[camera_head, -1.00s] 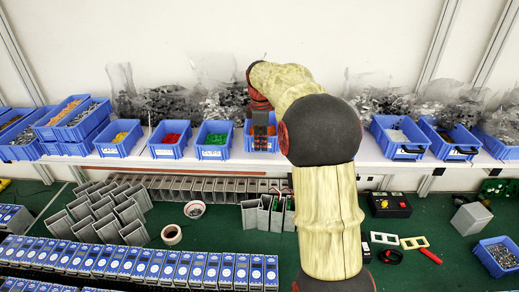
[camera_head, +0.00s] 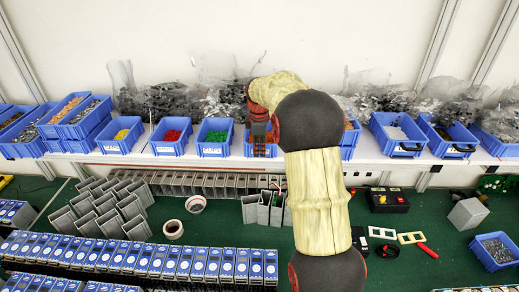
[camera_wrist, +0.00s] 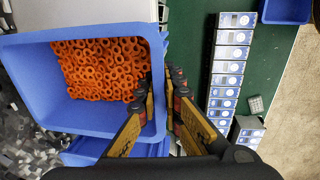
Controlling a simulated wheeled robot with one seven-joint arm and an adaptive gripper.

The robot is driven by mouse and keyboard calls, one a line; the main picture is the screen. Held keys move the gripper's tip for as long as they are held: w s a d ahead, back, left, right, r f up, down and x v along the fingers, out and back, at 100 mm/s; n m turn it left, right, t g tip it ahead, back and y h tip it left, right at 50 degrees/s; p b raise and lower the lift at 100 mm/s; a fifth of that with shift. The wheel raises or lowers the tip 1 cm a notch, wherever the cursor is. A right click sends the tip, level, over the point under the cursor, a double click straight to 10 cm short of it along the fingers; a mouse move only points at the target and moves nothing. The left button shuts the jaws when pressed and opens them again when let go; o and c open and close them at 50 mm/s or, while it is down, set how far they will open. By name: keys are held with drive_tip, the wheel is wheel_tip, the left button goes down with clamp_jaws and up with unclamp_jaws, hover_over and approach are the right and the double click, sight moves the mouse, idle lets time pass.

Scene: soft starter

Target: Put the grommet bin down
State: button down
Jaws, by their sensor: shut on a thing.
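The grommet bin (camera_wrist: 103,28) is a blue open bin filled with orange ring-shaped grommets (camera_wrist: 100,72) in the wrist view. My gripper (camera_wrist: 167,92) is shut on the bin's side wall, with one finger inside the wall and one outside. In the head view my gripper (camera_head: 260,138) is at the shelf row, and the blue bin (camera_head: 249,150) shows around and behind it. The fingers and arm hide much of the bin there. I cannot tell whether its base touches the white shelf (camera_head: 205,161).
Blue bins with green (camera_head: 214,137), red (camera_head: 171,136) and yellow parts (camera_head: 121,135) stand to the left. Another blue bin (camera_head: 348,141) stands close on the right, partly behind my arm. The green bench (camera_head: 215,225) below holds grey housings and a row of blue-fronted units (camera_head: 185,262).

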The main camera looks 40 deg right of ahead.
drive_tip(key=c, duration=2.4)
unclamp_jaws()
drive_tip(key=shift+f, duration=0.1)
drive_tip(key=o, duration=0.4)
drive_tip(key=shift+o, duration=0.2)
wheel_tip(320, 180, up, 12)
drive_tip(key=s+a+b, duration=0.1)
drive_tip(key=b, duration=0.1)
drive_tip(key=shift+s+a+b, duration=0.15)
drive_tip(key=shift+s+b, duration=0.15)
drive_tip(key=shift+b, duration=0.05)
